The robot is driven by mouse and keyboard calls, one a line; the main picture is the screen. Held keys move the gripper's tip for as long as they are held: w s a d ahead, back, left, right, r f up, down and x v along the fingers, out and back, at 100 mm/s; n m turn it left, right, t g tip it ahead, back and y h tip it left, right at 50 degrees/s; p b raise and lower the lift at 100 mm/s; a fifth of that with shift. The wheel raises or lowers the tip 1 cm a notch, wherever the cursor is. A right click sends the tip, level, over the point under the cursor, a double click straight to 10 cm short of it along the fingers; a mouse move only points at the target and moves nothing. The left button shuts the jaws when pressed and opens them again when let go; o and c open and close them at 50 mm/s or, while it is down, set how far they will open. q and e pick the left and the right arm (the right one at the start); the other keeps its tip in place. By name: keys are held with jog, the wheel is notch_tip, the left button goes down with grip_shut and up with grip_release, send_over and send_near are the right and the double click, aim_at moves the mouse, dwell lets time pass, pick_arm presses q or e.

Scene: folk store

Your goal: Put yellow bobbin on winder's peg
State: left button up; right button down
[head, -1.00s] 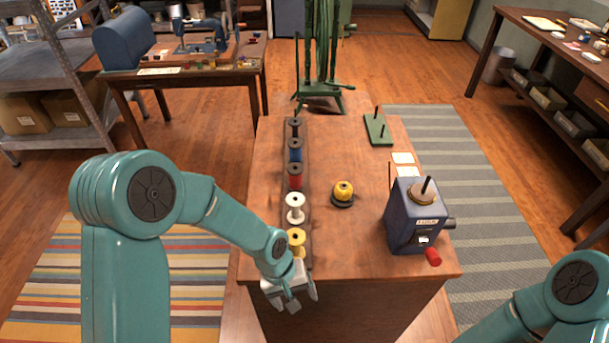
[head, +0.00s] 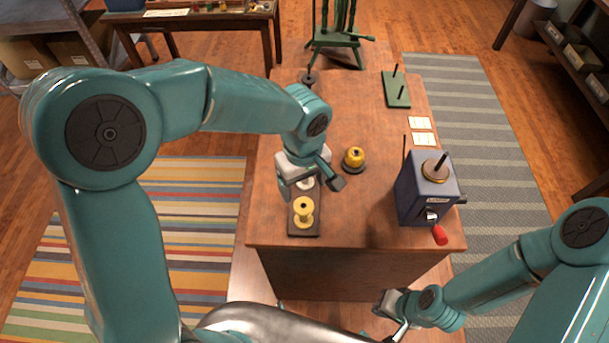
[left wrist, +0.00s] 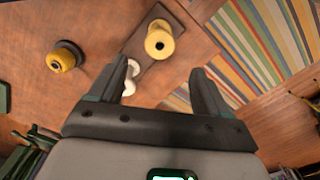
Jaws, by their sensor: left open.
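The yellow bobbin (head: 303,210) stands on the near end of a dark rack on the table. In the left wrist view the yellow bobbin (left wrist: 160,42) lies beyond the fingertips, clear of them. The winder (head: 412,200) is a blue box at the table's right, with a red handle and an upright dark peg (head: 441,161) on top; the peg looks empty. My left gripper (head: 312,185) is open and empty above the rack, just behind the yellow bobbin. My right gripper (head: 390,308) is low in front of the table; its jaws are too small to read.
A white bobbin (head: 306,184) sits behind the yellow one, partly hidden by my left gripper. A yellow-topped piece on a dark base (head: 354,159) stands mid-table. A green pegged board (head: 396,92) lies at the back right. The table between rack and winder is mostly clear.

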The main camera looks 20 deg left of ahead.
aim_at(304, 202)
pick_arm(q)
notch_tip(304, 202, down, 8)
jog(key=b, duration=0.5)
jog(key=shift+r+b, duration=0.2)
jog(key=shift+b, duration=0.1)
jog(key=shift+f+b, duration=0.5)
jog(key=shift+f, duration=0.05)
pick_arm(e)
notch_tip(304, 202, down, 7)
jog(key=shift+s+f, duration=0.15)
jog(key=shift+s, duration=0.05)
pick_arm(q)
jog(key=c, duration=0.7)
jog(key=shift+r, duration=0.15)
pick_arm(e)
jog(key=shift+d, duration=0.1)
